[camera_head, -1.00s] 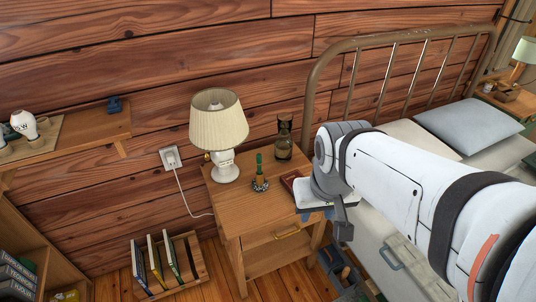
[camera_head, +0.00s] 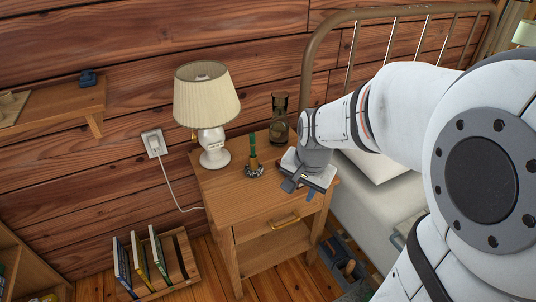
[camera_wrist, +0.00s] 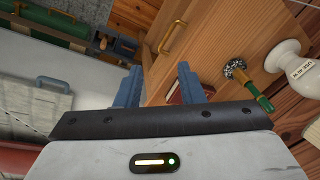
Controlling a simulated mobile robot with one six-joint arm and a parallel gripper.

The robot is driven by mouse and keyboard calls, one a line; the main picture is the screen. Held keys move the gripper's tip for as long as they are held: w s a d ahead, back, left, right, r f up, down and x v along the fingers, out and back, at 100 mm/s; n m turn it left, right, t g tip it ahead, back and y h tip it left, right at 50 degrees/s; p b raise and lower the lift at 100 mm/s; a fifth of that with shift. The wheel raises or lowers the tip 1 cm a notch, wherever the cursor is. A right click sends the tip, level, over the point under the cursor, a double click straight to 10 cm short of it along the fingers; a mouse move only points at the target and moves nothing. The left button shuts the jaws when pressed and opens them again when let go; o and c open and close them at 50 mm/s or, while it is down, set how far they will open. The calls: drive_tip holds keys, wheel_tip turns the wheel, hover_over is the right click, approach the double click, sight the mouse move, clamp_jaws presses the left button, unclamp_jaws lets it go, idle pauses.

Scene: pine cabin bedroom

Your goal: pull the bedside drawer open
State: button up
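The wooden bedside table (camera_head: 225,190) stands against the plank wall. Its drawer (camera_head: 262,228) looks shut, with a brass bar handle (camera_head: 285,221) on the front. The handle also shows in the wrist view (camera_wrist: 174,38), beyond my fingers. My gripper (camera_head: 300,189) is over the front right part of the tabletop, above and slightly right of the handle and apart from it. In the wrist view its two blue fingers (camera_wrist: 158,84) are spread with nothing held between them. A red book (camera_wrist: 183,94) shows partly behind the right finger.
A book rack (camera_head: 178,262) is on the floor at left. The bed (camera_head: 372,200) and a grey crate (camera_head: 343,262) are at right. Floor shows before the table.

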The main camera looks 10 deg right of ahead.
sight(288, 223)
drive_tip(key=w+f+m+b, duration=0.2)
drive_tip(key=w+f+b, duration=0.1)
drive_tip(key=f, duration=0.6)
drive_tip(key=w+f+m+b, duration=0.2)
drive_tip(key=f+b, duration=0.3)
drive_tip(key=f, duration=0.4)
drive_tip(key=w+f+m+b, duration=0.2)
drive_tip(key=w+f, duration=0.3)
drive_tip(key=f, duration=0.4)
drive_tip(key=shift+d+m+b, duration=0.15)
drive_tip(key=shift+m+b, duration=0.25)
drive_tip(key=shift+b, duration=0.5)
clamp_jaws()
drive_tip(key=shift+d, duration=0.1)
